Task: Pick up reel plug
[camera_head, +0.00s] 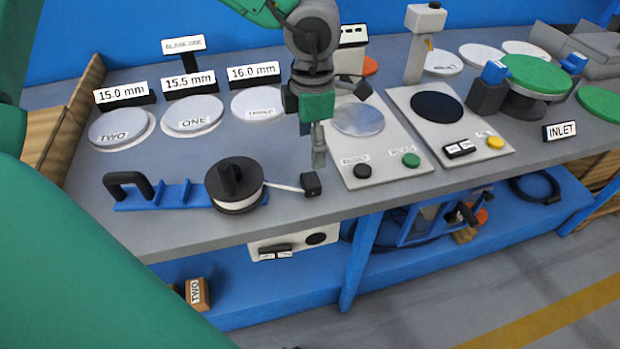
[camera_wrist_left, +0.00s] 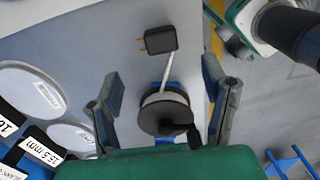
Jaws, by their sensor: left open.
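The reel plug (camera_head: 311,184) is a small black block at the end of a white cable from a black-and-white reel (camera_head: 235,187) on the bench. In the left wrist view the plug (camera_wrist_left: 160,40) shows two brassy prongs, and the reel (camera_wrist_left: 165,114) lies between my fingers in the picture. My left gripper (camera_head: 318,150) points down just above and slightly right of the plug in the head view. In the wrist view my left gripper (camera_wrist_left: 161,72) has its fingers wide apart and empty, with the plug beyond the tips. My right gripper is not in view.
A blue rack with a black handle (camera_head: 130,185) adjoins the reel. Round labelled discs (camera_head: 193,114) lie behind it. A grey panel (camera_head: 365,150) with a black and a green button stands close right of the gripper. The bench's front edge (camera_head: 290,217) is near the plug.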

